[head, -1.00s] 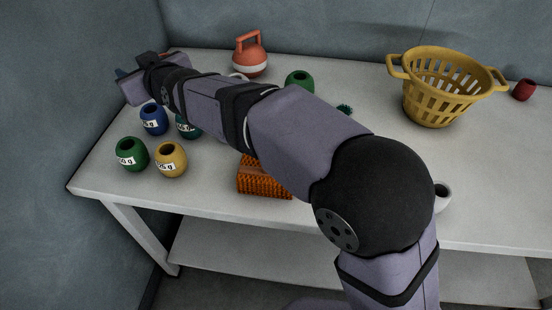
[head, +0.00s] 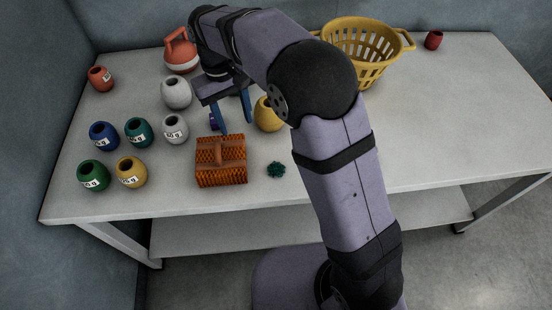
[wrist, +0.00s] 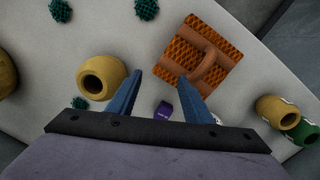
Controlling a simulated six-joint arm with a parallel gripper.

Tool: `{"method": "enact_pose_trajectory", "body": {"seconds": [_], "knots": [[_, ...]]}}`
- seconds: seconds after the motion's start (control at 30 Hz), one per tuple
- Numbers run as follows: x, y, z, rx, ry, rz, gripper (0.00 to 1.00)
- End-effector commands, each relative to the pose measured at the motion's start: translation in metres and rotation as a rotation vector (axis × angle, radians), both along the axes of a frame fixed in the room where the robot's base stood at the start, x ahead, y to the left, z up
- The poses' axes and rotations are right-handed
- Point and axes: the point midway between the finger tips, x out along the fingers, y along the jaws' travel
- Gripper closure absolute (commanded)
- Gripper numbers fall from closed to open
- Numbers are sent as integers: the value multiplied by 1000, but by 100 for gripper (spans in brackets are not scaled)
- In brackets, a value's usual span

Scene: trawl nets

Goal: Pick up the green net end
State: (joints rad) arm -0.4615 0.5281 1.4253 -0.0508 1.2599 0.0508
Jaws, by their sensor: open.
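A dark green, tufted net end (head: 276,170) lies on the table to the right of the orange woven block in the head view. In the wrist view three such green tufts show: one at the top (wrist: 147,9), one at the upper left (wrist: 60,11) and one beside the yellow jar (wrist: 79,103). I cannot tell the tufts apart by colour. My gripper (head: 233,122) points down over the table behind the orange block. Its blue fingers (wrist: 164,73) are apart with nothing held between them.
The orange woven block with a handle (head: 221,160) and a yellow jar (head: 268,114) stand close to my gripper. A small purple item (wrist: 163,110) shows between the fingers. Several labelled jars (head: 137,132) stand at left. A yellow basket (head: 362,52) stands behind. The right tabletop is clear.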

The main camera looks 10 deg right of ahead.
Motion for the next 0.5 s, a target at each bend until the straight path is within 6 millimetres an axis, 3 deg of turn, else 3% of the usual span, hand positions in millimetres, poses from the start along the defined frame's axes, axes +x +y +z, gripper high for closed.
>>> {"method": "enact_pose_trajectory", "body": {"seconds": [0.3,0.5], "knots": [[-51,-50,-16,-150,236,416,54],[-62,-61,-22,-170,291,507,54]]}}
